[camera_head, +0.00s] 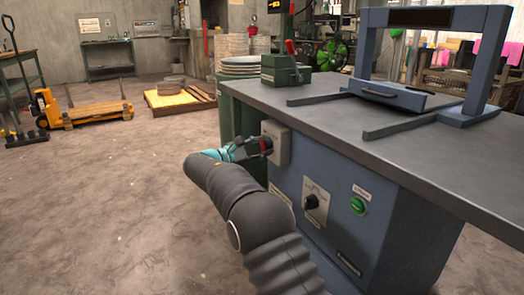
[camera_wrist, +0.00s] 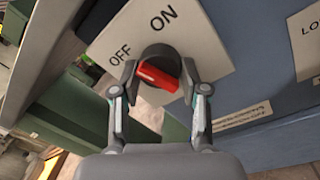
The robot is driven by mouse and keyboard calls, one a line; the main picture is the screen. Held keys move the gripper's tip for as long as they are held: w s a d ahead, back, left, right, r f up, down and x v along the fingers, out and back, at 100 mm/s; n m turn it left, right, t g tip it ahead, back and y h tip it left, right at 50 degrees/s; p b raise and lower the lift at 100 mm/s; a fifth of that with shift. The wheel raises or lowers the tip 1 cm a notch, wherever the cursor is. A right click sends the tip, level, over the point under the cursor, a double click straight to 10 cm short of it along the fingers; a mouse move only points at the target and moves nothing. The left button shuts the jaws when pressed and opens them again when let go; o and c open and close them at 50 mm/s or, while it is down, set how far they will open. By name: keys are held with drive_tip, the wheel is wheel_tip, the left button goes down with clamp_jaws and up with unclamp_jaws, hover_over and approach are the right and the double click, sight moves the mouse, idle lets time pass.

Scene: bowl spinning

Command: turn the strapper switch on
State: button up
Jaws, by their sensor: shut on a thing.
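The strapper switch is a red handle (camera_wrist: 158,77) on a dark round knob, mounted on a light grey plate (camera_wrist: 210,45) marked OFF and ON. In the wrist view the handle lies aslant, its upper left end towards OFF. My gripper (camera_wrist: 157,76) is shut on the red handle, one finger on each side. In the head view the switch plate (camera_head: 281,145) is on the strapper's blue side, near its left corner, with my gripper (camera_head: 263,146) at its face. The fingertips hide part of the knob.
The blue strapper (camera_head: 330,170) has a grey top with an overhanging edge above my arm. A black dial (camera_head: 310,202) and a green button (camera_head: 358,205) are to the right of the switch. A green cabinet (camera_head: 238,118) stands close behind. Open floor (camera_head: 100,200) lies left.

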drive_tip(key=m+b, duration=0.2)
drive_tip(key=m, duration=0.4)
drive_tip(key=shift+w+f+m+h+b, duration=0.1)
drive_tip(key=shift+m+h+b, duration=0.3)
drive_tip(key=m, duration=0.6)
drive_tip(key=shift+m+g, duration=0.3)
drive_tip(key=shift+g, duration=0.1)
drive_tip(key=o, duration=1.1)
drive_tip(key=shift+a+r, duration=0.1)
drive_tip(key=shift+r, duration=0.1)
drive_tip(key=shift+a, duration=0.1)
drive_tip(key=v, duration=1.1)
drive_tip(key=shift+a+f, duration=0.2)
drive_tip(key=shift+a, duration=0.15)
